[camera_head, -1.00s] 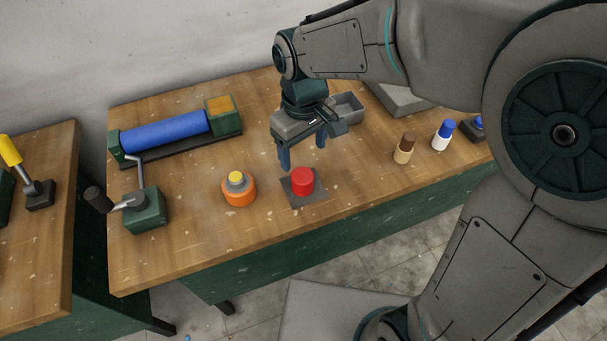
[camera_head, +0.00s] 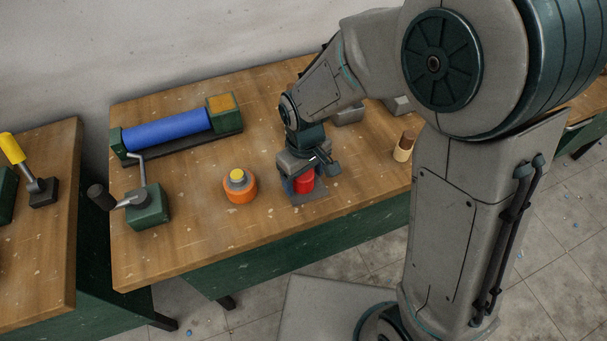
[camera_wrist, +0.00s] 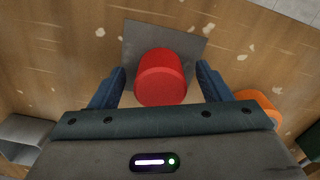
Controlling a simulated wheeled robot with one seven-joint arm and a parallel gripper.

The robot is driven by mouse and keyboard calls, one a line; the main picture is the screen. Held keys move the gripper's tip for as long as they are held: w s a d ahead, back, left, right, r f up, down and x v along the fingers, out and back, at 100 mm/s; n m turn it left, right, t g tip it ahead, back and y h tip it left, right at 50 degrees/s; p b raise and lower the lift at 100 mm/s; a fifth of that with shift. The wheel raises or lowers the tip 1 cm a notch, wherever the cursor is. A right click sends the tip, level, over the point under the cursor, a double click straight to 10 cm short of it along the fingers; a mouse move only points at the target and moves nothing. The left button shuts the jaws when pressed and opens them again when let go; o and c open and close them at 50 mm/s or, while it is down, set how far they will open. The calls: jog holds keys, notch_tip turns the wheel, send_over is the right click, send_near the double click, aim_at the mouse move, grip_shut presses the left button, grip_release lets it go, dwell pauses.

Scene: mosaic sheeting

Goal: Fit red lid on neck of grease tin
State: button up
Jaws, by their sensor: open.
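The red lid (camera_head: 304,184) stands on a grey square pad on the bench, and it also shows in the wrist view (camera_wrist: 161,77). My gripper (camera_head: 303,188) is lowered over the lid, with its fingers on either side of it. In the wrist view my gripper (camera_wrist: 161,88) is open, with a gap between each finger and the lid. The grease tin (camera_head: 240,190) is orange with a grey shoulder and a yellow top, left of the lid. Its orange side shows at the right in the wrist view (camera_wrist: 256,103). My gripper hides part of the lid in the head view.
A blue roller (camera_head: 166,130) lies at the back left, with a green crank box (camera_head: 148,208) in front of it. A brown-capped bottle (camera_head: 404,147) stands right of my gripper. A grey bin (camera_head: 349,115) is behind. The bench front between tin and crank box is clear.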

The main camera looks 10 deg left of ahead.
jog(key=shift+c, duration=0.3)
jog(key=c, duration=1)
jog(key=shift+r, duration=0.1)
